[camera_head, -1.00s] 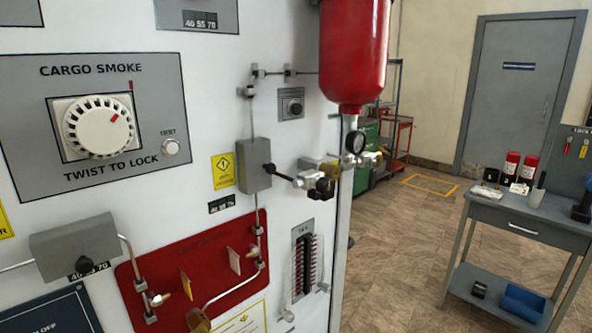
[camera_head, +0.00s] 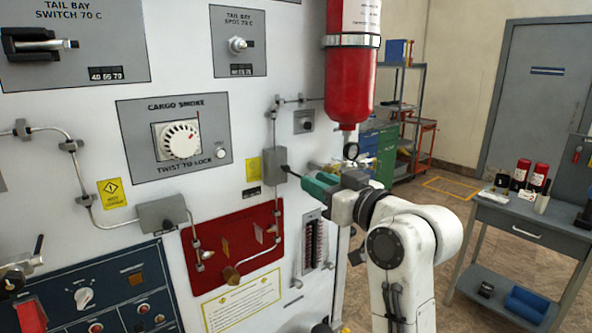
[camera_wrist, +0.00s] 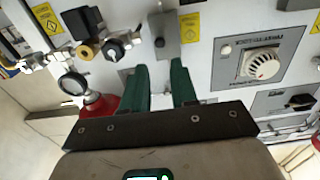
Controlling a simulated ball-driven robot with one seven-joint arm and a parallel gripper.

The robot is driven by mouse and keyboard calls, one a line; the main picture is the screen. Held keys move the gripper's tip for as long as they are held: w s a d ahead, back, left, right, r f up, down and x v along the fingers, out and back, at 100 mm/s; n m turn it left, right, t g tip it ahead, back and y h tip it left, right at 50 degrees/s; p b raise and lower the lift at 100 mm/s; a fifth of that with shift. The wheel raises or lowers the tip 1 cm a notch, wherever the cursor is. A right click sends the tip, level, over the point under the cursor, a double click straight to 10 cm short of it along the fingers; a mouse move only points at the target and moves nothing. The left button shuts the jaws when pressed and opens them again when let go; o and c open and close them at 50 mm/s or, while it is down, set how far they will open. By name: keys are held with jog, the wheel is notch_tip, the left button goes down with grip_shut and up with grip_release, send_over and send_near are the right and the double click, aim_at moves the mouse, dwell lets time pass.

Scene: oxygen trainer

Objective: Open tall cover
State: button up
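A narrow upright panel with a dark ribbed strip (camera_head: 313,243) is on the lower right of the white wall in the head view. It looks like the tall cover's place, with a clear piece along its side; I cannot tell how the cover sits. My gripper (camera_head: 318,186) is in front of the wall, above and slightly right of that panel, apart from it. In the wrist view my gripper (camera_wrist: 160,68) has its two green fingers apart with nothing between them. A small grey lever box (camera_wrist: 167,40) lies beyond the fingertips. I cannot make out the tall panel in the wrist view.
A red bottle (camera_head: 351,90) with a gauge (camera_head: 351,151) hangs above my gripper. A grey workbench (camera_head: 523,222) stands at right. Open floor lies between it and the wall.

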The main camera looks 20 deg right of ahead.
aim_at(288, 169)
jog(key=p+x, duration=0.1)
jog(key=x, duration=0.7)
jog(key=shift+w+f+p, duration=0.1)
jog(key=shift+w+p, duration=0.15)
jog(key=shift+p, duration=0.15)
jog(key=shift+c, duration=0.2)
grip_shut()
